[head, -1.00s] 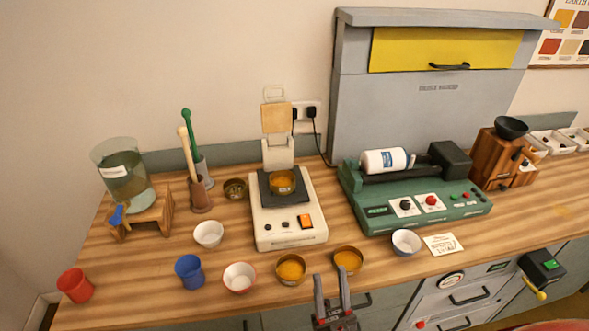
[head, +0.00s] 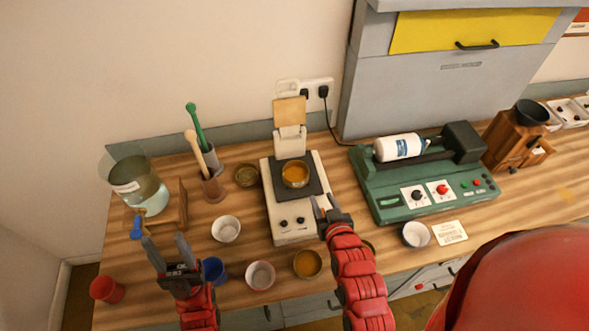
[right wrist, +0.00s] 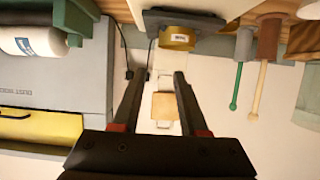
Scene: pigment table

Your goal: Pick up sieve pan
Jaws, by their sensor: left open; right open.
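A round brass pan (head: 295,174) holding orange powder sits on the dark plate of the white bench machine, below its raised lid; I take it for the sieve pan. In the right wrist view a labelled brass pan (right wrist: 178,40) shows at the top, beyond my fingertips. My right gripper (head: 322,206) is open and empty over the right front of the machine, apart from the pan; its fingers also show in the right wrist view (right wrist: 160,80). My left gripper (head: 166,246) is open and empty at the front left, near the blue cup.
The white machine (head: 283,222) stands mid-table. An empty brass bowl (head: 246,175), a white bowl (head: 226,229), a red-rimmed bowl (head: 261,275) and a bowl of orange powder (head: 307,264) surround it. The green mill (head: 375,205) stands to the right. A blue cup (head: 214,270) is behind my left gripper.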

